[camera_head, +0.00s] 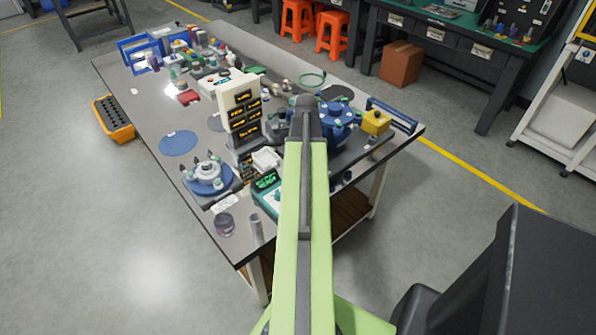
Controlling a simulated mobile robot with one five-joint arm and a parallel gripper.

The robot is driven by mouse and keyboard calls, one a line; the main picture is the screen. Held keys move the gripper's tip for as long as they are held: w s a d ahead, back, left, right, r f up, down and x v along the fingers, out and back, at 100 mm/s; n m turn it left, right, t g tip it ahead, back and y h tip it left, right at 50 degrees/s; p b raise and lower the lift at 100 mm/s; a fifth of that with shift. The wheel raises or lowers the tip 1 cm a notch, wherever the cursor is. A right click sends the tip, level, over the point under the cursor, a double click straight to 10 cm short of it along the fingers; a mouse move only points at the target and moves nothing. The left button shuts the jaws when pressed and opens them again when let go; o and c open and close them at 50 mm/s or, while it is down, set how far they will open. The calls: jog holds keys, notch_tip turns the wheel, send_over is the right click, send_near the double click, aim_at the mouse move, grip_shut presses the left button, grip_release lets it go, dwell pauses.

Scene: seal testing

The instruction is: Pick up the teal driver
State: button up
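I cannot single out a teal driver for sure in the head view. Small tools and parts crowd the grey workbench (228,180), and most are too small to tell apart. Several small coloured upright tools, perhaps drivers, stand on the green-topped bench (455,26) at the back right, too small to name by colour. My lime-green arm reaches up the middle of the picture over the workbench's near right part and hides some of what lies there. My gripper does not show beyond the arm's end.
A white instrument tower (240,108), a blue round fixture (337,122), a yellow block (376,121) and a teal-edged device with a green display (266,181) crowd the workbench. Orange stools (333,35) stand behind. Floor at left is clear.

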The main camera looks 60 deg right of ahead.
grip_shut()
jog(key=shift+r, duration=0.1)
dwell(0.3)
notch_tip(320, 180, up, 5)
jog(key=p, duration=0.5)
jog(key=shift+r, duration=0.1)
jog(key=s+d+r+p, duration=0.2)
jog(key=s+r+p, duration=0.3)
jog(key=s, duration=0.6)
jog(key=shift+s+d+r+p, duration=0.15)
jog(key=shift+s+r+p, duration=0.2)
jog(key=shift+p, duration=0.15)
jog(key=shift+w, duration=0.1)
